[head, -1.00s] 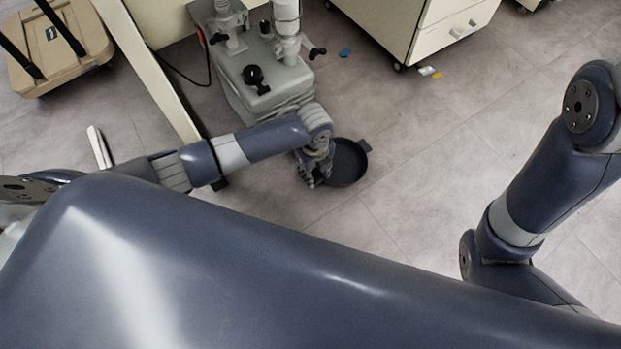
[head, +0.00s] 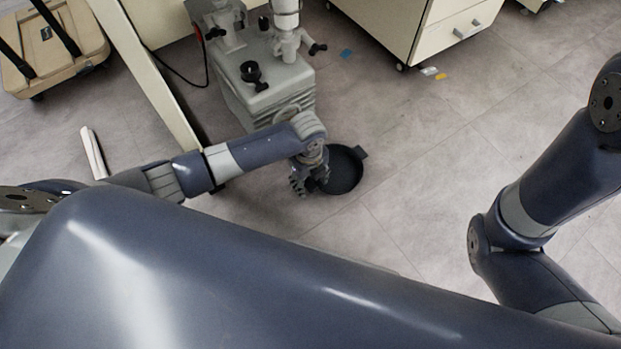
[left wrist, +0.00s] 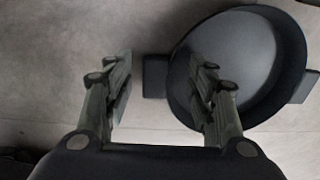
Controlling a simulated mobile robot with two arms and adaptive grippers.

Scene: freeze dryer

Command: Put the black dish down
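The black dish (head: 346,172) is round and shallow with small side tabs. In the head view it appears to lie level on the floor, below the grey pump. My left gripper (head: 305,183) is at its left side and hides part of its rim. In the left wrist view the gripper (left wrist: 162,88) is open, with its fingers wide apart. One tab of the dish (left wrist: 235,55) shows in the gap between the fingers, and the right finger overlaps the dish. No finger is seen closed on it. My right gripper is out of view.
A grey pump (head: 270,85) stands just above the dish. A cream drawer cabinet (head: 440,30) is at the top right, with small blue and yellow pieces on the floor nearby. A beige cart (head: 50,55) is at the top left. The floor right of the dish is clear.

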